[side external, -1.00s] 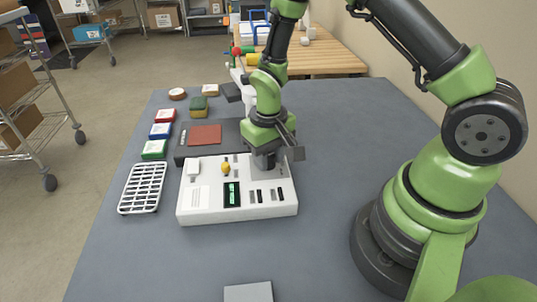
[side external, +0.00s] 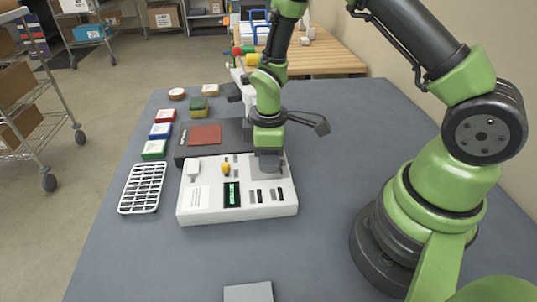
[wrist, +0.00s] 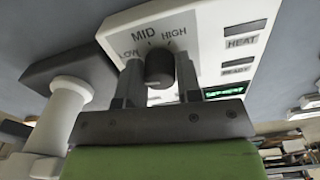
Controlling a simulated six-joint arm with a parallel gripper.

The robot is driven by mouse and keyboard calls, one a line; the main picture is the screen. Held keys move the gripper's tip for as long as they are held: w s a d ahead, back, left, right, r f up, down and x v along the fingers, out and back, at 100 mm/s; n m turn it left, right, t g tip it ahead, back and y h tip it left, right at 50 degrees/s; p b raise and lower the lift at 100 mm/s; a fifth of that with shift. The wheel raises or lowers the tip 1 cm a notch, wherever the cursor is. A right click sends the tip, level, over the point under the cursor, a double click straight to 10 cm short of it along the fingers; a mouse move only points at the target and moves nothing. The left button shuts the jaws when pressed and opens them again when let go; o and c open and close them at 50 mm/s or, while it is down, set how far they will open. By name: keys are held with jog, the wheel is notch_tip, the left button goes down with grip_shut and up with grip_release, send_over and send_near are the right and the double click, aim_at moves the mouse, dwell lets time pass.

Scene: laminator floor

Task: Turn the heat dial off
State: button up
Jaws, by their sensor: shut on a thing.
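The heat dial (wrist: 159,67) is a round black knob on the white control panel (wrist: 205,27), with LOW, MID and HIGH marked around it in the wrist view. My gripper (wrist: 160,90) is shut on the dial, one finger on each side. The dial's pointer cannot be read clearly. In the side view my gripper (side external: 268,158) points down at the back right of the white machine (side external: 210,208), over a grey plate, and hides the dial.
A green-lit display (side external: 232,194) and a yellow knob (side external: 226,169) sit on the machine. A white rack (side external: 142,188) and several coloured boxes lie to its left. A dark slab with a red-brown pad (side external: 205,135) lies behind. The table in front is mostly clear.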

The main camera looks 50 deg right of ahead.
jog(key=n, duration=0.5)
jog(key=shift+n, duration=0.3)
dwell(0.4)
jog(key=o, duration=0.9)
jog(key=shift+o, duration=0.2)
jog(key=shift+r, duration=0.15)
notch_tip(320, 180, up, 9)
jog(key=shift+f, duration=0.1)
jog(key=shift+r, duration=0.45)
